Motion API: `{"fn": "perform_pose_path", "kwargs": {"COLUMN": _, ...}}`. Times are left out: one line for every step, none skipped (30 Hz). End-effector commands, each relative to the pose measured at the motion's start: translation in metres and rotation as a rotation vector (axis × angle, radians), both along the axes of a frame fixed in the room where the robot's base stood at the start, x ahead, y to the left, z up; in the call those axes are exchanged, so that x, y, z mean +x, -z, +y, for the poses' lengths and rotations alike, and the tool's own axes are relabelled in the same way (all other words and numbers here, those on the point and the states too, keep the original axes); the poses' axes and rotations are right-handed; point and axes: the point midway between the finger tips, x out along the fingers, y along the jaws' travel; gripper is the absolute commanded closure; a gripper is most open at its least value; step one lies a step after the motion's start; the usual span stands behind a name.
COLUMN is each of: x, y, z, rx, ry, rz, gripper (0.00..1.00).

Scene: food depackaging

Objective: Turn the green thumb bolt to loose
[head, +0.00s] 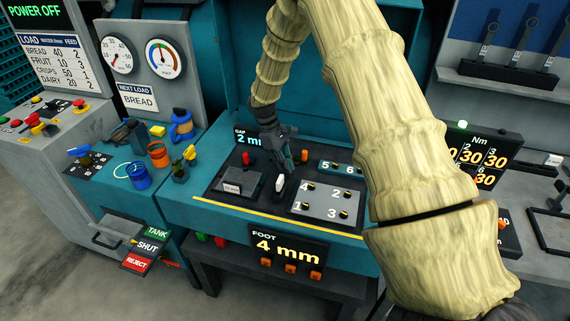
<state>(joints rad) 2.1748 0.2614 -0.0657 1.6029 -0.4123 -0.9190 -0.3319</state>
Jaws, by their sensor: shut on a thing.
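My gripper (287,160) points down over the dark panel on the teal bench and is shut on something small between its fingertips. A dark green tint shows there, in line with the green thumb bolt, but the fingers hide most of it. I cannot tell how far the bolt is turned. A white knob (279,184) stands just below the fingertips in the picture, and a grey plate (325,200) with numbered bolts 1 to 4 lies to the right.
A red knob (246,158) and a dark ridged block (236,184) lie left of my gripper. A teal strip (341,167) marked 5 and 6 is to the right. A "FOOT 4 mm" display (288,247) hangs at the front. My arm covers the right middle.

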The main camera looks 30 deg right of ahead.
Motion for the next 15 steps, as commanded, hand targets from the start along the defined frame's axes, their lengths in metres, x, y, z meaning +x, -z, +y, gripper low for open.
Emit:
{"fn": "perform_pose_path", "kwargs": {"x": 0.0002, "y": -0.0016, "z": -0.0004, "rx": -0.003, "ry": -0.038, "rz": 0.0, "gripper": 1.0}}
{"fn": "perform_pose_path", "kwargs": {"x": 0.0001, "y": -0.0015, "z": -0.0003, "rx": -0.003, "ry": -0.061, "rz": -0.001, "gripper": 1.0}}
{"fn": "perform_pose_path", "kwargs": {"x": -0.0001, "y": -0.0015, "z": -0.0002, "rx": -0.002, "ry": -0.091, "rz": -0.001, "gripper": 1.0}}
{"fn": "perform_pose_path", "kwargs": {"x": -0.0004, "y": -0.0015, "z": -0.0001, "rx": -0.003, "ry": -0.111, "rz": 0.0, "gripper": 1.0}}
{"fn": "perform_pose_path", "kwargs": {"x": -0.0006, "y": -0.0014, "z": 0.0001, "rx": -0.003, "ry": -0.132, "rz": 0.001, "gripper": 1.0}}
{"fn": "perform_pose_path", "kwargs": {"x": -0.0006, "y": -0.0014, "z": 0.0003, "rx": -0.002, "ry": -0.157, "rz": 0.0, "gripper": 1.0}}
{"fn": "perform_pose_path", "kwargs": {"x": -0.0004, "y": -0.0013, "z": 0.0002, "rx": -0.003, "ry": -0.173, "rz": 0.0, "gripper": 1.0}}
{"fn": "perform_pose_path", "kwargs": {"x": -0.0005, "y": -0.0013, "z": 0.0001, "rx": -0.002, "ry": -0.19, "rz": 0.0, "gripper": 1.0}}
{"fn": "perform_pose_path", "kwargs": {"x": -0.0007, "y": -0.0013, "z": -0.0001, "rx": -0.003, "ry": -0.21, "rz": 0.0, "gripper": 1.0}}
{"fn": "perform_pose_path", "kwargs": {"x": -0.0009, "y": -0.0012, "z": 0.0, "rx": -0.003, "ry": -0.224, "rz": 0.0, "gripper": 1.0}}
{"fn": "perform_pose_path", "kwargs": {"x": -0.001, "y": -0.0011, "z": -0.0001, "rx": -0.002, "ry": -0.238, "rz": 0.0, "gripper": 1.0}}
{"fn": "perform_pose_path", "kwargs": {"x": -0.0011, "y": -0.001, "z": 0.0001, "rx": -0.003, "ry": -0.252, "rz": 0.0, "gripper": 1.0}}
{"fn": "perform_pose_path", "kwargs": {"x": -0.0012, "y": -0.0009, "z": 0.0001, "rx": -0.002, "ry": -0.262, "rz": 0.0, "gripper": 1.0}}
{"fn": "perform_pose_path", "kwargs": {"x": -0.0012, "y": -0.0009, "z": 0.0002, "rx": -0.002, "ry": -0.272, "rz": 0.0, "gripper": 1.0}}
{"fn": "perform_pose_path", "kwargs": {"x": -0.0014, "y": -0.0008, "z": 0.0003, "rx": -0.002, "ry": -0.282, "rz": 0.0, "gripper": 1.0}}
